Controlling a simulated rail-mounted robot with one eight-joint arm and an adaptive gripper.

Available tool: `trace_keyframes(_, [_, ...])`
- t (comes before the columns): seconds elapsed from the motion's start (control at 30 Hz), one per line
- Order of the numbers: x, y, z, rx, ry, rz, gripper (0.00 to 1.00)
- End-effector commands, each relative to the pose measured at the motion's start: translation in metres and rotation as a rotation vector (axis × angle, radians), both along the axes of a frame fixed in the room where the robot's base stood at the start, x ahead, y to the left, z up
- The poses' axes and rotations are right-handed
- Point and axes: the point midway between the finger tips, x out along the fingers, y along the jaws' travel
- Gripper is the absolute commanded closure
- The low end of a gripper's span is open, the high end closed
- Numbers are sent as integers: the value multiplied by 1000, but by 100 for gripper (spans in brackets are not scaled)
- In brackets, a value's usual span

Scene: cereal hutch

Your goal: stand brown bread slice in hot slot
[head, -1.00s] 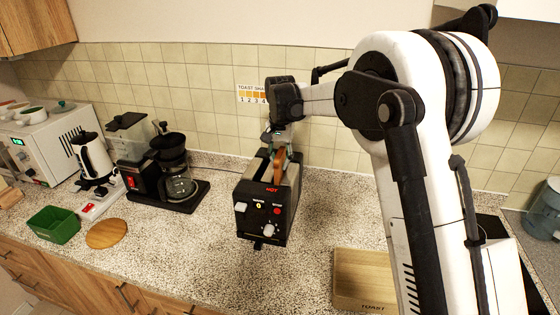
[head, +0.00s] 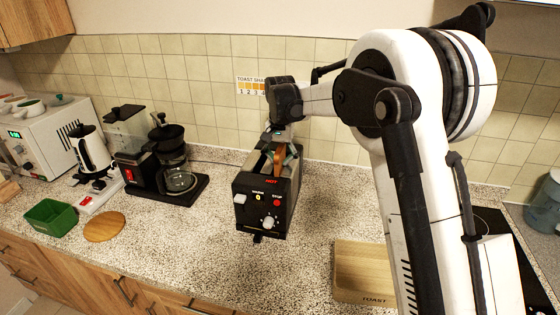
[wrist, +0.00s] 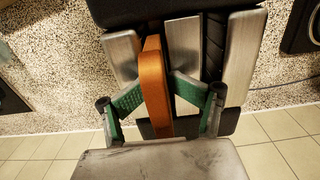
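The brown bread slice (head: 279,160) is upright, edge-on, at the black toaster (head: 262,208). It lines up behind the red HOT label on the toaster's front. In the wrist view the slice (wrist: 154,85) stands between silver top plates, over or in one slot; how deep it sits I cannot tell. My gripper (wrist: 157,88) has its green-padded fingers on both sides of the slice, seemingly shut on it. In the head view my gripper (head: 279,136) reaches down over the toaster's rear. A second, dark slot (wrist: 212,48) to the right in the wrist view looks empty.
A coffee maker (head: 180,180) stands left of the toaster, with a kettle (head: 92,152), green bin (head: 51,217) and round wooden board (head: 104,227) further left. A wooden TOAST board (head: 362,270) lies to the right. The tiled wall is close behind; counter in front is clear.

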Motion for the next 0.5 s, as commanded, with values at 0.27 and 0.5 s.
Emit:
trace_keyframes(0.27, [1,0,1,1,-2,0,24])
trace_keyframes(0.5, [1,0,3,0,-3,0,24])
